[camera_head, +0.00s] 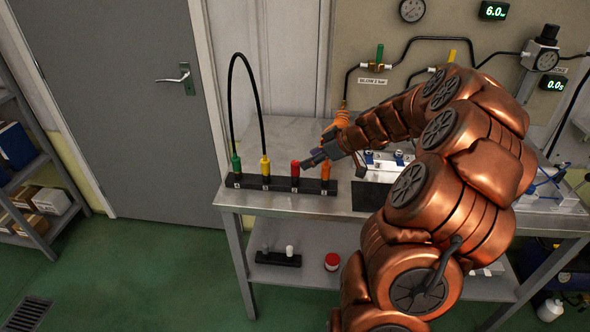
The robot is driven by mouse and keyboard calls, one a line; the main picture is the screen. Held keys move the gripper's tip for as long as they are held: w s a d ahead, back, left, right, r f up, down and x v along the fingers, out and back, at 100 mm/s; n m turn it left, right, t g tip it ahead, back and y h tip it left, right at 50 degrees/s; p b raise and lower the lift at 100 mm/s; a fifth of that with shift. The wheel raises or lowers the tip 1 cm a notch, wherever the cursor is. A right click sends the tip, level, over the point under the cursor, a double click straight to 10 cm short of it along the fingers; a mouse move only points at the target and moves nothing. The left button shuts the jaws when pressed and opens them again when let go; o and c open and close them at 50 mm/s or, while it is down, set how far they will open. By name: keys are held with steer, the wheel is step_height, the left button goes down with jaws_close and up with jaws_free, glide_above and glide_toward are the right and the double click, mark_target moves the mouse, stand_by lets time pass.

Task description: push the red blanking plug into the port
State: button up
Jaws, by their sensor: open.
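The red blanking plug (295,168) stands upright at the third position of the long black port block (258,184), near the left front of the bench. How deep it sits in its port cannot be told. My gripper (308,163) comes in from the right at the height of the plug's upper part. Its dark fingers are open, very close to the plug or touching it; I cannot tell which. The arm hides part of the bench to the right.
Green (236,164) and yellow (265,167) fittings on the block are joined by a tall looping black hose (247,70). An orange fitting (325,174) stands just right of the plug. The steel bench (280,207) is bare in front of the block.

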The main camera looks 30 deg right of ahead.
mark_target(297, 163)
steer(key=p+x, duration=0.1)
steer(key=x, duration=0.2)
steer(key=p+x, duration=0.1)
steer(key=x, duration=0.2)
steer(key=shift+w+a+r+p, duration=0.1)
steer(key=shift+a+r+p, duration=0.1)
steer(key=shift+r+p, duration=0.15)
steer(key=shift+w+a+f, duration=0.1)
steer(key=shift+w+f, duration=0.25)
steer(key=shift+f, duration=0.15)
jaws_close()
